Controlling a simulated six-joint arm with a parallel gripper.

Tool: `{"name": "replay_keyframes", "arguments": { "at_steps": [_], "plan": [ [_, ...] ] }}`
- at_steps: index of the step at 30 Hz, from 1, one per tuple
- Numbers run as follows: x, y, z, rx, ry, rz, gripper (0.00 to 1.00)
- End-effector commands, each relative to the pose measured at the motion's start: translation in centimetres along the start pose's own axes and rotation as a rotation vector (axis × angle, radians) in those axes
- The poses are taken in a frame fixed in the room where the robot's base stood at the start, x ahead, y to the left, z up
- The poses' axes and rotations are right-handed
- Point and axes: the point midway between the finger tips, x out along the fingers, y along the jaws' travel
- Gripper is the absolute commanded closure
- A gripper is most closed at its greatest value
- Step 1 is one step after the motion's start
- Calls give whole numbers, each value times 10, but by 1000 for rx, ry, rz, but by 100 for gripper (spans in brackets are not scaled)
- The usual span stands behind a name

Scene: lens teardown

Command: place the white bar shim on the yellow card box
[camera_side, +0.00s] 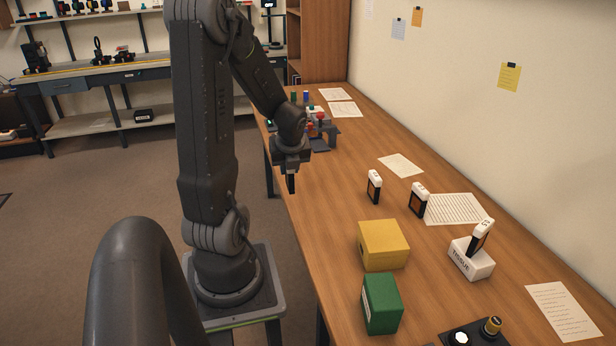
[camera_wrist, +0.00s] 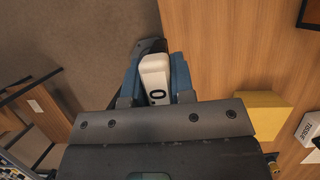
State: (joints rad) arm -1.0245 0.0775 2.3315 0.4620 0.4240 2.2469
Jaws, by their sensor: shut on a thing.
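My gripper (camera_side: 291,184) hangs above the left edge of the wooden table, toward its far part. In the wrist view its blue-grey fingers are shut on a white piece (camera_wrist: 155,75) with a dark ring mark, which I take as the white bar shim. In the side view the held piece is mostly hidden by the fingers. The yellow card box (camera_side: 384,245) stands on the table nearer the side camera, to the right of and apart from my gripper. It also shows at the right of the wrist view (camera_wrist: 268,112), partly covered by the gripper body.
A green box (camera_side: 381,304) stands just in front of the yellow box. Two white-topped dark blocks (camera_side: 374,187) (camera_side: 418,200) stand behind it. A white tissue box (camera_side: 471,259) carries another such block. Papers (camera_side: 455,208) lie flat along the wall side. Bare tabletop lies between my gripper and the yellow box.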

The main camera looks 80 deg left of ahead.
Motion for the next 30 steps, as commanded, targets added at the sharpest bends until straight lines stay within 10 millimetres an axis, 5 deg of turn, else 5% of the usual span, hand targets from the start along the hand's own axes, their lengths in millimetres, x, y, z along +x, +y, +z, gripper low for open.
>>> {"name": "replay_keyframes", "arguments": {
  "at_steps": [4, 8, 15, 21, 30],
  "plan": [
    [-10, -6, 0, 3, 2, -2, 100],
    [-28, -33, -10, 6, 6, -3, 100],
    [-77, -85, -44, -12, 7, 7, 100],
    [-105, -105, -65, -33, 1, 15, 100],
    [-102, -134, -102, -33, 1, 20, 100]
  ]
}}
